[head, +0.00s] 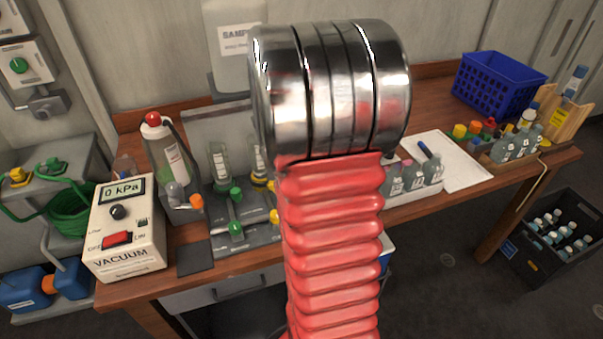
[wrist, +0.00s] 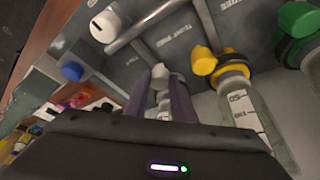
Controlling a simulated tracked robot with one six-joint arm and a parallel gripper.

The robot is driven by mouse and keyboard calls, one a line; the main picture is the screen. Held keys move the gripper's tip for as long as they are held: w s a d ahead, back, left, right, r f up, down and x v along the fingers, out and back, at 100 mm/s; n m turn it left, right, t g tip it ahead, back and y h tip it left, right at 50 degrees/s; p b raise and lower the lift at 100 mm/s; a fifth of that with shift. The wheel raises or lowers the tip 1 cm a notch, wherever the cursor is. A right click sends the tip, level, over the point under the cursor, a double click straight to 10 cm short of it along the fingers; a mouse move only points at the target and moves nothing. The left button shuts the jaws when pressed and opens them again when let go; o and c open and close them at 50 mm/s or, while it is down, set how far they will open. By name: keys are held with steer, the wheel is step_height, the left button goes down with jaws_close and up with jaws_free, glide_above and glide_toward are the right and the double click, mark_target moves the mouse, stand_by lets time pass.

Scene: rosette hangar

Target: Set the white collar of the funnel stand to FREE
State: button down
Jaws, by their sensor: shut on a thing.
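In the wrist view my gripper (wrist: 163,88) has its two purple-grey fingers shut on a small white part (wrist: 158,74), which looks like the white collar. The fingers hide its sides, and I cannot read any FREE mark or its setting. The stand's grey panel (wrist: 185,28) lies behind it, with lettering too blurred to read. A yellow collar (wrist: 234,66) on clear glassware is to the right, apart from my fingers. In the head view my red arm hides the gripper and the white collar; part of the grey stand (head: 262,238) shows left of the arm.
In the wrist view, a white knob (wrist: 105,27) on a metal pipe, a blue knob (wrist: 72,71) and a green collar (wrist: 292,45) surround the fingers. In the head view, the vacuum box (head: 127,235) stands at left, and a blue basket (head: 498,85) at right.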

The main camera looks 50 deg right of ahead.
steer(key=shift+w+a+f+m+g, duration=0.1)
steer(key=shift+w+a+m+g, duration=0.2)
steer(key=shift+m, duration=0.4)
steer(key=c, duration=1.5)
jaws_free()
steer(key=v, duration=1.4)
steer(key=shift+f, duration=0.1)
